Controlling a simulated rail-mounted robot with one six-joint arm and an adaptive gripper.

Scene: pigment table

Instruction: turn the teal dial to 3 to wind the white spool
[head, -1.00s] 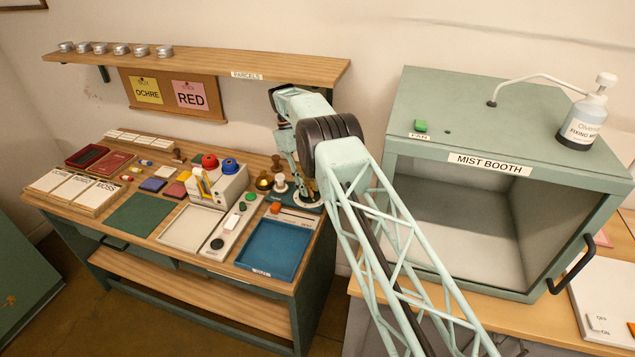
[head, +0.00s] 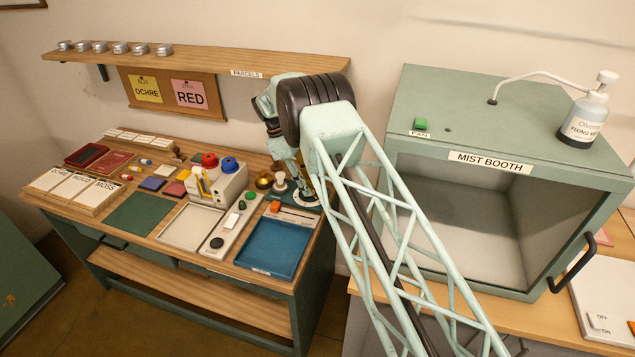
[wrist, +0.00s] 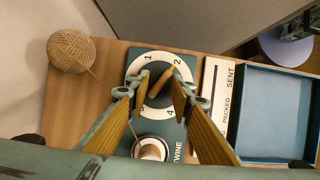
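The teal dial plate (wrist: 150,65) carries a white ring with numbers; 1 and 2 show at the top and 4 at the lower right. I cannot make out the 3. A wooden pointer bar (wrist: 165,80) on the dial slants up toward 2. My gripper (wrist: 160,87) is over the dial, its fingers apart on either side of the bar, with gaps visible; contact is unclear. In the head view the spool (head: 279,184) shows, while my arm partly hides the dial.
A twine ball (wrist: 71,51) lies left of the dial, its strand running toward it. A blue tray (wrist: 272,110) and a white PACKED/SENT strip (wrist: 215,95) lie to the right. The mist booth (head: 500,215) stands right of my arm.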

